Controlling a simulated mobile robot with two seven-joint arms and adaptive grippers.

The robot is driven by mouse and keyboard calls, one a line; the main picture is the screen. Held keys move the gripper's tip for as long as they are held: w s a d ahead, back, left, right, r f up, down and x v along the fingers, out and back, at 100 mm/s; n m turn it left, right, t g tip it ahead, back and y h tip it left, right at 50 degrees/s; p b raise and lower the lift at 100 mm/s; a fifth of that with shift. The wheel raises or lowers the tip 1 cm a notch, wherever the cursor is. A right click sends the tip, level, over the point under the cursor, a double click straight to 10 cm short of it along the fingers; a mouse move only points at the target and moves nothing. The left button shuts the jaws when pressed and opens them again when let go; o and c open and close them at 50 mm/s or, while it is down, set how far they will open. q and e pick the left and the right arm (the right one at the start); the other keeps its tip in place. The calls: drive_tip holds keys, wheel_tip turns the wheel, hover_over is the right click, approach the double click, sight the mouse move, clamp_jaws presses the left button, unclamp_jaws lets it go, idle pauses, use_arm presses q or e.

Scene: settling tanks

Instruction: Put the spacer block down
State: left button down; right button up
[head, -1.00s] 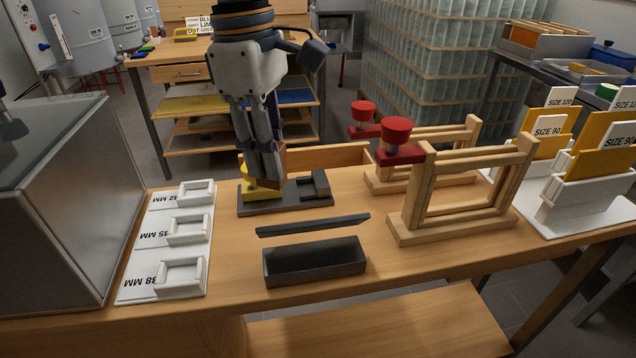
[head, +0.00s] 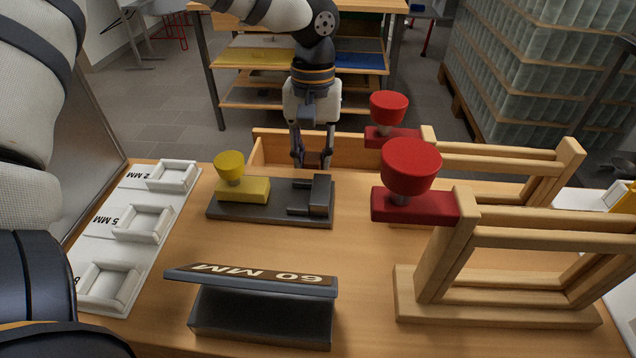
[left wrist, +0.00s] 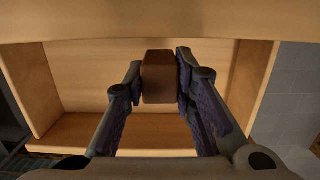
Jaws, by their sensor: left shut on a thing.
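The spacer block, a small brown block (left wrist: 157,78), is between the fingers of my left gripper (left wrist: 160,82) in the left wrist view. The gripper is shut on it. In the head view my left gripper (head: 312,160) points down at the open wooden tray (head: 335,143) at the back of the bench, and the block cannot be made out there. In the left wrist view the block is over the tray's inside (left wrist: 90,75), with tray walls around it. Whether the block touches the tray floor, I cannot tell. My right gripper is not in view.
A dark fixture (head: 280,213) with a yellow knob (head: 229,167) stands just in front of the tray. Red-knobbed clamps (head: 410,165) and wooden frames (head: 500,310) stand right. White size holders (head: 140,225) are left. A dark 60 MM box (head: 260,315) is in front.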

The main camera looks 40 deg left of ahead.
sight(314, 154)
use_arm(q)
wheel_tip(314, 154, down, 5)
drive_tip(key=shift+f, duration=0.2)
drive_tip(key=shift+f, duration=0.15)
drive_tip(key=c, duration=1.3)
unclamp_jaws()
drive_tip(key=shift+c, duration=0.2)
drive_tip(key=r, duration=0.4)
drive_tip(key=w+r, duration=0.1)
drive_tip(key=r, duration=0.7)
drive_tip(key=shift+w+a+r, duration=0.1)
drive_tip(key=shift+w+a, duration=0.05)
drive_tip(key=shift+a, duration=0.2)
